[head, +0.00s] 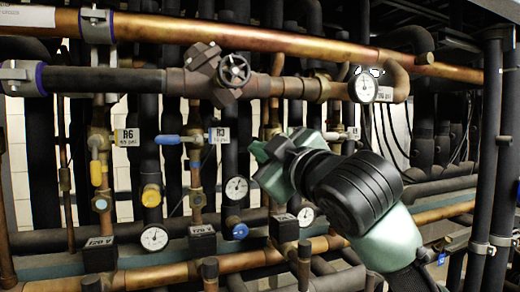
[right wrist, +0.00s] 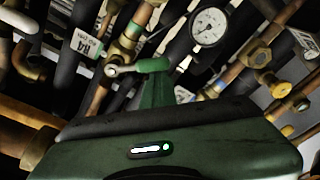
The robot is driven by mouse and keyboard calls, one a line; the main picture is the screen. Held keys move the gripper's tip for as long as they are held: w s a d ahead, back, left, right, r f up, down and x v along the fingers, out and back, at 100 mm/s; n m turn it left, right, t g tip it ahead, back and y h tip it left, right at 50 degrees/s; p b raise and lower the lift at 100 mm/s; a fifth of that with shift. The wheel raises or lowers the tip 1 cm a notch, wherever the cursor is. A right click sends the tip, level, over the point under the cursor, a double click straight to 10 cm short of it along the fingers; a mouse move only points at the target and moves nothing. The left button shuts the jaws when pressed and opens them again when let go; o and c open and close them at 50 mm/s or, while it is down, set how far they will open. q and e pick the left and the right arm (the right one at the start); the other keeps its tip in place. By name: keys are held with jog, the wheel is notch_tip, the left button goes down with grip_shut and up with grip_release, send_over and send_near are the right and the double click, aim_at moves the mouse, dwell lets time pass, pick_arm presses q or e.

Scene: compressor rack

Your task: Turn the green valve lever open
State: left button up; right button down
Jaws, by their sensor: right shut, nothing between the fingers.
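The green valve lever (right wrist: 153,65) shows in the right wrist view, running from a metal pivot nut on a brass valve beside the R4 tag (right wrist: 90,44). My right gripper (right wrist: 155,82) is shut and empty, its green fingers just at the lever near its free end. I cannot tell whether they touch. In the head view my right gripper (head: 268,160) is in front of the pipes right of the R3 tag (head: 219,135). It hides most of that valve there, and I cannot tell lever from fingers. My left gripper is not in view.
A blue lever (head: 168,139) and a yellow-handled valve (head: 96,173) stand to the left. Gauges (head: 236,188) and a copper pipe (head: 250,38) surround the gripper. A dark valve handwheel (head: 234,69) sits above it. Pipes crowd closely on all sides.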

jog(key=shift+f, duration=0.15)
jog(key=d+f+n+p, duration=0.1)
jog(key=n, duration=0.1)
jog(key=w+d+f+n+p, duration=0.1)
jog(key=d+f+n, duration=0.1)
jog(key=n, duration=0.1)
jog(key=shift+w+g, duration=0.15)
jog(key=shift+g, duration=0.25)
jog(key=shift+w+d+f, duration=0.1)
jog(key=shift+d, duration=0.1)
dwell(0.5)
